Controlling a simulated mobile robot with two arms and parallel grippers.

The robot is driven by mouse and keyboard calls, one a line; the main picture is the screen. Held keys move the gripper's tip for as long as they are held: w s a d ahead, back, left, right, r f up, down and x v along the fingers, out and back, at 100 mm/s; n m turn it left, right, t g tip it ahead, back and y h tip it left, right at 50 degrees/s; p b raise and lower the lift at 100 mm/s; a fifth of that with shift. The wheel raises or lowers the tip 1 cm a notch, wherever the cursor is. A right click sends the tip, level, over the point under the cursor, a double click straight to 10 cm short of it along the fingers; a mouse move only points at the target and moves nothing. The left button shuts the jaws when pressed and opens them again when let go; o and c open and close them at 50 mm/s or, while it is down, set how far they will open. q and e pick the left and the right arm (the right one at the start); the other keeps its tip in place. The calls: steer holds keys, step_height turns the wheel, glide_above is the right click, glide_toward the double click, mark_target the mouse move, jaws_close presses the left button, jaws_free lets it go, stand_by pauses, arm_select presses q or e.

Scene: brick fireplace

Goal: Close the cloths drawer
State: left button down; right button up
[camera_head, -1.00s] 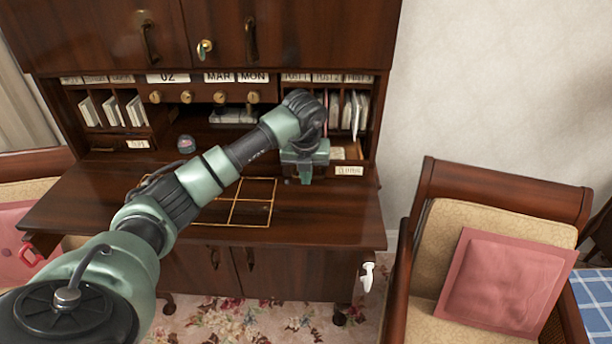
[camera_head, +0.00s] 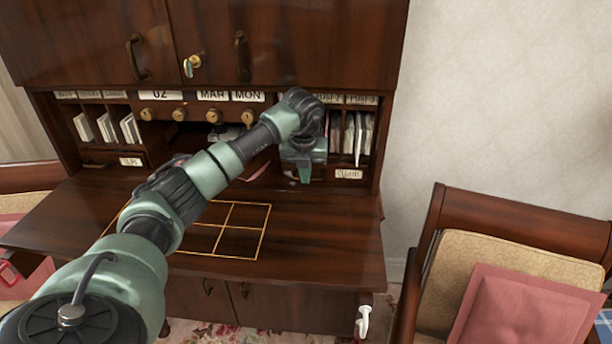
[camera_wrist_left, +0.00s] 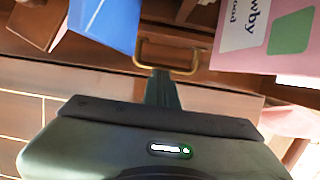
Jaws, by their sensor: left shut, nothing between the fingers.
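The drawer with the label that seems to read CLOTHS (camera_head: 349,174) is at the lower right of the desk's pigeonholes. Its front looks flush or nearly flush with the cabinet, and no interior shows. My left gripper (camera_head: 304,176) is shut and empty, pointing down just left of the label, in front of the drawer. It hides the drawer's left part. In the left wrist view, my dark finger (camera_wrist_left: 163,90) reaches to a brass pull handle (camera_wrist_left: 167,56), touching or very close to it. My right gripper is out of view.
A wooden desktop (camera_head: 320,230) with a gold grid lies below the arm. Letters (camera_head: 357,137) stand in slots above the drawer. A closed drawer labelled like CLIPS (camera_head: 130,161) is at left. A chair (camera_head: 500,230) with a pink cushion stands right.

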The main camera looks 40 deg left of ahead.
arm_select(q)
steer(key=shift+f, duration=0.1)
steer(key=shift+r+b, duration=0.35)
steer(key=shift+b, duration=0.15)
steer(key=shift+s+d+r+b, duration=0.2)
steer(key=shift+s+r+b, duration=0.15)
steer(key=shift+r+b, duration=0.1)
steer(key=shift+s+d+r+b, duration=0.2)
steer(key=shift+s+r+b, duration=0.15)
steer(key=shift+r, duration=0.1)
steer(key=s+d+b, duration=0.1)
steer(key=s, duration=0.1)
steer(key=s+d+b, duration=0.1)
steer(key=s+d, duration=0.1)
steer(key=s, duration=0.1)
steer(key=s+d+b, duration=0.1)
steer(key=s+d, duration=0.1)
steer(key=s, duration=0.1)
steer(key=shift+s+d+r, duration=0.1)
steer(key=shift+s+r, duration=0.05)
steer(key=shift+s, duration=0.1)
steer(key=shift+s+d+r, duration=0.1)
steer(key=shift+s+d, duration=0.25)
steer(key=shift+s, duration=0.25)
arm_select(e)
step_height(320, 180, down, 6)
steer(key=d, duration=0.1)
